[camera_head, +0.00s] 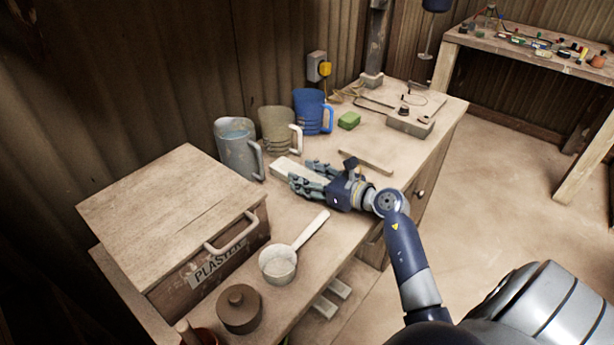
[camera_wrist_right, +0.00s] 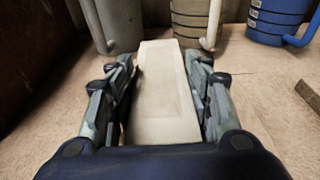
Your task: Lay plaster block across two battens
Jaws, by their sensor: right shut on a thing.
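The plaster block (camera_head: 284,167) is pale, flat and long, with a bevelled top face. My right gripper (camera_head: 309,177) is shut on it, with its fingers along both long sides. In the right wrist view the block (camera_wrist_right: 163,95) lies between the fingers of the gripper (camera_wrist_right: 165,100) and reaches past the fingertips. I cannot tell whether it touches the bench. One thin wooden batten (camera_head: 366,161) lies on the bench to the right of the gripper; its end (camera_wrist_right: 306,101) shows at the right edge of the wrist view. I make out no second batten. My left gripper is not in view.
A grey jug (camera_head: 236,150), a beige jug (camera_head: 277,133) and a blue jug (camera_head: 308,112) stand behind the block on the bench (camera_head: 330,250). A green sponge (camera_head: 349,120) lies beyond. A plaster box (camera_head: 172,215), a ladle (camera_head: 279,264) and a lidded pot (camera_head: 239,311) are nearer.

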